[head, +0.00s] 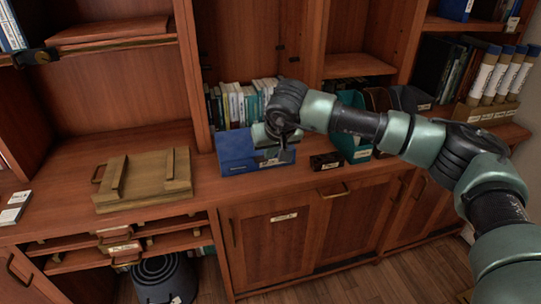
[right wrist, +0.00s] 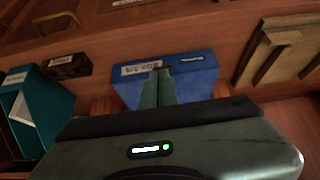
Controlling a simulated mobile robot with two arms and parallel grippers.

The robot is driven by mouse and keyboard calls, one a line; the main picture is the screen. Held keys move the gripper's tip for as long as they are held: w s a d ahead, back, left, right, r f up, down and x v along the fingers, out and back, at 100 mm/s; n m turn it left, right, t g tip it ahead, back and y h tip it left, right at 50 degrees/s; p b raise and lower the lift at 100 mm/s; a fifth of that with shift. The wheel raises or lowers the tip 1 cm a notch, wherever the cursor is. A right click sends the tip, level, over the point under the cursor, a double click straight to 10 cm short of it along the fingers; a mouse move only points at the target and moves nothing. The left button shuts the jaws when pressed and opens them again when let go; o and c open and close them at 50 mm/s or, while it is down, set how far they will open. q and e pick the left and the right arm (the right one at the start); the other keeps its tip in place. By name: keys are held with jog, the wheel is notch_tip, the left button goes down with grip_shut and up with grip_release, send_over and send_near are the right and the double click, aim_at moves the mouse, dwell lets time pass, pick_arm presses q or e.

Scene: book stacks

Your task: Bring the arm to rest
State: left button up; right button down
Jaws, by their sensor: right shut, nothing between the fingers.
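My right arm reaches in from the right in the head view. Its gripper (head: 281,154) is over the front of the blue box (head: 235,155) on the wooden counter. In the right wrist view the two green fingers (right wrist: 158,86) are together, with nothing between them, in front of the blue box (right wrist: 196,76). I cannot tell whether the fingertips touch the box. My left gripper is not in view.
A small dark labelled box (head: 326,161) and a teal file holder (head: 352,134) stand right of the blue box. A wooden board (head: 143,181) lies to the left. Books (head: 234,106) stand behind. Cabinet doors are below; a dark bin (head: 163,279) sits lower left.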

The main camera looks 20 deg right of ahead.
jog(key=s+a+f+m+y+p, duration=0.1)
jog(key=s+a+f+m+y, duration=0.1)
jog(key=a+f+m+y, duration=0.75)
jog(key=s+a+f+m+y+p, duration=0.1)
jog(key=a+f+m+y, duration=0.3)
jog(key=a+f+m, duration=0.8)
jog(key=s+d+f+m+t+h, duration=0.25)
jog(key=d+f+m, duration=0.5)
jog(key=m, duration=0.55)
jog(key=s+d+f+m+t+h, duration=0.3)
jog(key=d+f+m, duration=0.4)
jog(key=m, duration=0.6)
jog(key=s+d+f+m+g+h+p, duration=0.1)
jog(key=s+d+f+m+g+h, duration=0.3)
jog(key=s+f+m, duration=0.75)
jog(key=s+d+f+m+g+h, duration=0.1)
jog(key=s+f, duration=0.4)
jog(key=s, duration=0.7)
jog(key=s+d+f+m+g+h, duration=0.1)
jog(key=s+f+m, duration=0.4)
jog(key=s, duration=0.8)
jog(key=s+d+f+m+g+h, duration=0.1)
jog(key=s+d+f+m+g, duration=0.2)
jog(key=s, duration=1)
notch_tip(320, 180, down, 3)
jog(key=shift+r+m+g+h+p, duration=0.15)
jog(key=shift+m+g+h+p, duration=0.25)
jog(key=shift+g, duration=0.65)
jog(key=shift+d, duration=0.1)
